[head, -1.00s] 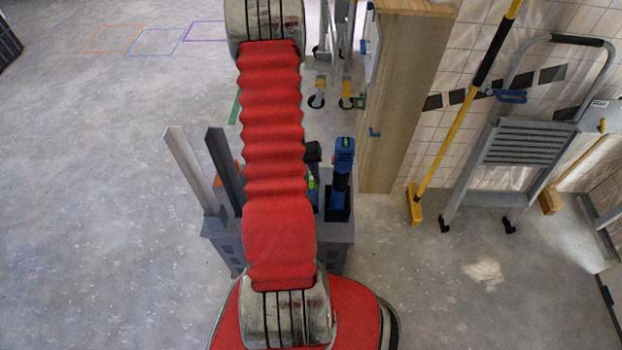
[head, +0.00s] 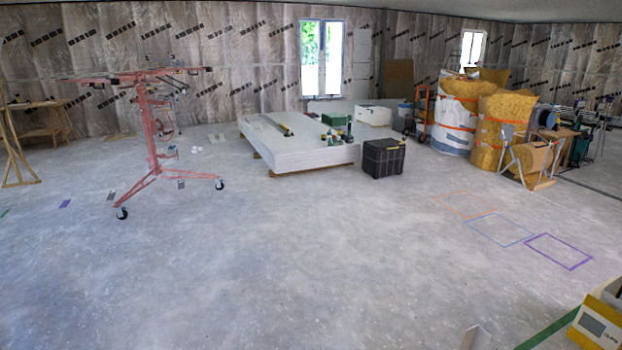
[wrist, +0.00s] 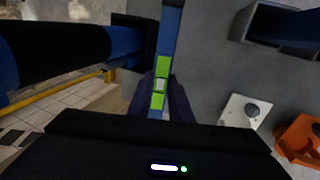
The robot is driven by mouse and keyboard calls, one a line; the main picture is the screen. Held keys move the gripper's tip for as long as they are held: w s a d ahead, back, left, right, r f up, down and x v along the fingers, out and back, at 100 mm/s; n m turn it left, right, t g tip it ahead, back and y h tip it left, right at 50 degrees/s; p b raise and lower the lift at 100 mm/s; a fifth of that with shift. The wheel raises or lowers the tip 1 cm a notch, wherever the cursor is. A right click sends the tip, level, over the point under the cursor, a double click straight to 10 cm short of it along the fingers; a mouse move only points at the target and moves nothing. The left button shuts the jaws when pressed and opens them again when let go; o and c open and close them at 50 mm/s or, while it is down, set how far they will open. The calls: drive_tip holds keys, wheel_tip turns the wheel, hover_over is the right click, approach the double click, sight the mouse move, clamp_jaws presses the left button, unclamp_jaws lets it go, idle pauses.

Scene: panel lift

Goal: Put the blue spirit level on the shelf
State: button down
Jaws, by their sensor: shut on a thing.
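The blue spirit level (wrist: 172,35) shows in the wrist view as a narrow upright blue bar with lime-green parts around a pale vial. My gripper (wrist: 160,92) is shut on it, with one dark finger on each side of the bar near the green parts. The lower end of the level is hidden behind the gripper body. The head view shows neither my gripper nor the level. I cannot make out the shelf in either view.
In the wrist view a blue and black tool (wrist: 60,50) is close on the left; an orange object (wrist: 298,140) and a grey holder (wrist: 280,30) are at right. The head view shows open floor, a red panel lift (head: 155,140), stacked panels (head: 285,150) and a black crate (head: 383,158).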

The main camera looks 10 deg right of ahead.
drive_tip(key=w+d+r+n+h, duration=0.1)
drive_tip(key=w+r+n, duration=0.35)
drive_tip(key=w, duration=0.75)
drive_tip(key=w+d+r+n+h, duration=0.1)
drive_tip(key=w+r+n, duration=0.1)
drive_tip(key=w+r, duration=0.75)
drive_tip(key=w+a+r+n+t, duration=0.1)
drive_tip(key=w+a+r+n, duration=0.1)
drive_tip(key=w+a+r, duration=0.45)
drive_tip(key=w+a+r+n+t, duration=0.1)
drive_tip(key=w+a+n, duration=0.15)
drive_tip(key=w, duration=0.75)
drive_tip(key=w+a+r+n, duration=0.1)
drive_tip(key=w+a+r, duration=0.35)
drive_tip(key=w, duration=0.35)
drive_tip(key=w+a+r+n+t, duration=0.1)
drive_tip(key=w+a, duration=0.2)
drive_tip(key=a, duration=0.4)
drive_tip(key=w+a+r+n, duration=0.1)
drive_tip(key=w+a+r, duration=0.1)
drive_tip(key=a, duration=0.4)
drive_tip(key=s+a+f, duration=0.2)
drive_tip(key=a, duration=0.9)
drive_tip(key=s+a+f+n, duration=0.1)
drive_tip(key=s+a+f, duration=0.1)
drive_tip(key=a, duration=0.9)
drive_tip(key=shift+s+f+h, duration=0.3)
drive_tip(key=shift+s+f, duration=0.05)
drive_tip(key=shift+s, duration=0.25)
drive_tip(key=shift+r, duration=0.1)
